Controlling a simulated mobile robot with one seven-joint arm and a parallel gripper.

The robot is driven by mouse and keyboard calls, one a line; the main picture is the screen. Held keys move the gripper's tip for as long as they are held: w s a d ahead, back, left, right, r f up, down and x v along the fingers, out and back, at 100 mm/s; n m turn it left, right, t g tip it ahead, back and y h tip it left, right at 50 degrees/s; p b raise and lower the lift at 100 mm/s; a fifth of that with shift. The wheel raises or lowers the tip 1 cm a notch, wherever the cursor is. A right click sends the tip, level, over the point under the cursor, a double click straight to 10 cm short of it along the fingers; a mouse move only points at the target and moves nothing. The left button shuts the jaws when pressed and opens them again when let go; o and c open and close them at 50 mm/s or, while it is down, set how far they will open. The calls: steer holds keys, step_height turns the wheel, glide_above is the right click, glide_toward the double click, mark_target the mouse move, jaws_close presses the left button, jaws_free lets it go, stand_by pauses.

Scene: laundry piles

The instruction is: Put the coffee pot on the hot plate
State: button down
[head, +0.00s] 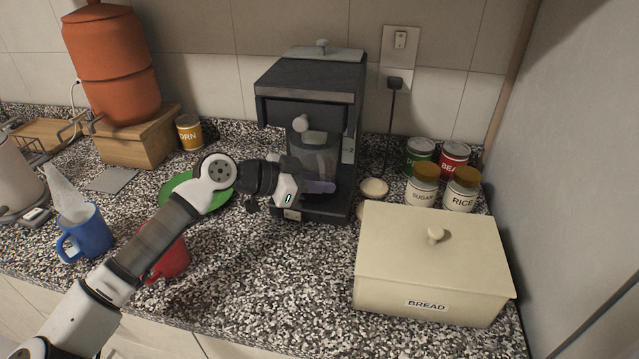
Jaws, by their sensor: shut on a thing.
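The coffee pot (318,152) is a clear grey vessel inside the open front of the dark coffee maker (308,82). My gripper (312,187) reaches in from the left at the pot's lower part and is shut on it. My wrist and gripper cover part of the pot's lower left side. The hot plate is hidden at the base of the coffee maker, so I cannot tell whether the pot touches it.
A cream bread box (433,265) stands at the front right. Several jars and cans stand behind it, including a sugar jar (422,190). A green plate (183,183), a red mug (170,262) and a blue mug (88,235) are at left. The front middle counter is clear.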

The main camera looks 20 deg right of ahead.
steer(key=shift+f, duration=0.55)
steer(key=shift+f, duration=0.2)
steer(key=c, duration=1.5)
jaws_free()
steer(key=b+v, duration=0.3)
steer(key=v, duration=0.9)
steer(key=shift+r, duration=0.1)
steer(key=shift+r, duration=0.1)
